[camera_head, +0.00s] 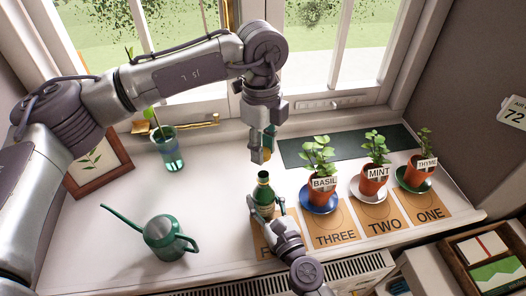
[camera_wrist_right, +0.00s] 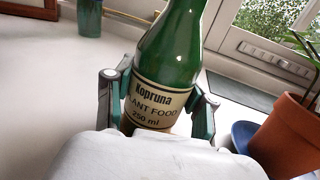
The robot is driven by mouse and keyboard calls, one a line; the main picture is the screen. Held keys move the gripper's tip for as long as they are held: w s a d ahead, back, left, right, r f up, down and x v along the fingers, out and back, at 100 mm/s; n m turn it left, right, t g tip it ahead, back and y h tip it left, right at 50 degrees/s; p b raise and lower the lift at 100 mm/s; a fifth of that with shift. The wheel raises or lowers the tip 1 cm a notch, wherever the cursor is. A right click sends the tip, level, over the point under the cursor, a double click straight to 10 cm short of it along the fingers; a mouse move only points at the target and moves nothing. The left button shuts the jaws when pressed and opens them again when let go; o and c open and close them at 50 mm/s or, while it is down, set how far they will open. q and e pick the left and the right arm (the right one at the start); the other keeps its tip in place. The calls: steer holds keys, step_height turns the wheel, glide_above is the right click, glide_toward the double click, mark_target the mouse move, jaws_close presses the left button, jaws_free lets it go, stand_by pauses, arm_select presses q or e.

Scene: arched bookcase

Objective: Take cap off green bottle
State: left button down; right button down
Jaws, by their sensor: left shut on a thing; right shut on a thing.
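The green bottle (camera_head: 264,194) stands upright on the white sill in the head view. My right gripper (camera_head: 276,209) is shut around its lower body. My left gripper (camera_head: 262,155) points down just above the bottle's mouth, with a visible gap. It is shut on a small gold-coloured piece (camera_head: 267,154), which looks like the cap, mostly hidden by the fingers.
Potted basil (camera_head: 319,190), mint (camera_head: 374,180) and thyme (camera_head: 419,170) stand on saucers to the right, by numbered cards (camera_head: 336,236). A green watering can (camera_head: 165,238) stands front left. A glass (camera_head: 168,152) and picture frame (camera_head: 98,165) are at the back left.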

steer(key=shift+c, duration=1.5)
jaws_free()
